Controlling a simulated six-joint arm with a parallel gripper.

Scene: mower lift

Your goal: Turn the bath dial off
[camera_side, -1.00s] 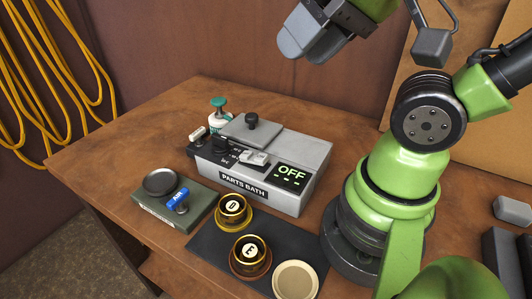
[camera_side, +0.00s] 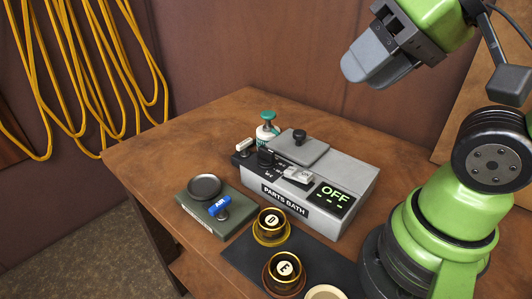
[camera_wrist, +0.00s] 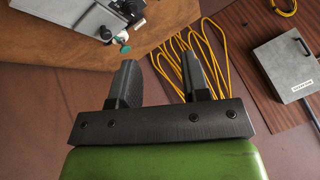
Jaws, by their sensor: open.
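The parts bath (camera_side: 340,205) is a grey box on the wooden bench in the side view, with a "PARTS BATH" label and a display (camera_side: 333,196) reading "OFF" in green. The black dial (camera_side: 266,157) stands on the dark panel at its left end; I cannot read its exact setting. My gripper (camera_side: 362,72) is high above and to the right of the bath, well apart from the dial. In the wrist view my gripper (camera_wrist: 160,82) has its two fingers spread with nothing between them. Part of the bath (camera_wrist: 68,10) shows at the top left there.
A green-topped bottle (camera_side: 267,129) stands behind the dial. A green box with a blue "AIR" valve (camera_side: 219,206) sits in front left. Amber cups (camera_side: 271,226) marked D and E stand on a dark mat (camera_side: 240,254). Yellow hoses (camera_side: 95,75) hang on the wall.

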